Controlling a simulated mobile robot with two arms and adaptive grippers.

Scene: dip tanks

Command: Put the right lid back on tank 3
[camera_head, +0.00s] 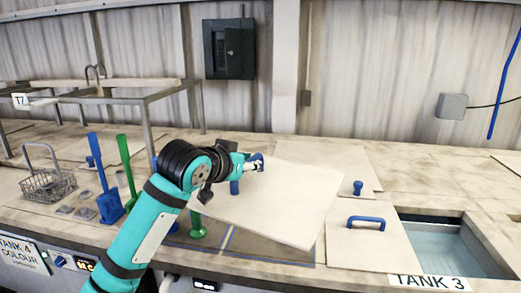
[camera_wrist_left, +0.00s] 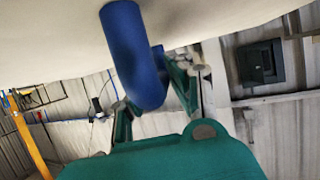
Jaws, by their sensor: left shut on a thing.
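My left gripper (camera_head: 250,163) is shut on the blue handle (camera_wrist_left: 122,45) of a pale square lid (camera_head: 285,208). The lid is held tilted above the counter, left of tank 3, hiding what lies beneath. In the left wrist view the gripper (camera_wrist_left: 155,100) has its fingers at the handle, and the lid's pale face (camera_wrist_left: 215,18) fills the top. Tank 3 (camera_head: 440,242) is open on its right part, showing pale blue water. Another pale lid with a blue bar handle (camera_head: 366,220) lies just left of that opening. My right gripper is out of view.
A pale panel with a blue knob (camera_head: 357,187) lies behind the held lid. A green-based tool (camera_head: 197,226), blue and green paddles (camera_head: 109,205) and a wire basket (camera_head: 47,184) stand to the left. A metal frame (camera_head: 140,100) rises at the back left.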

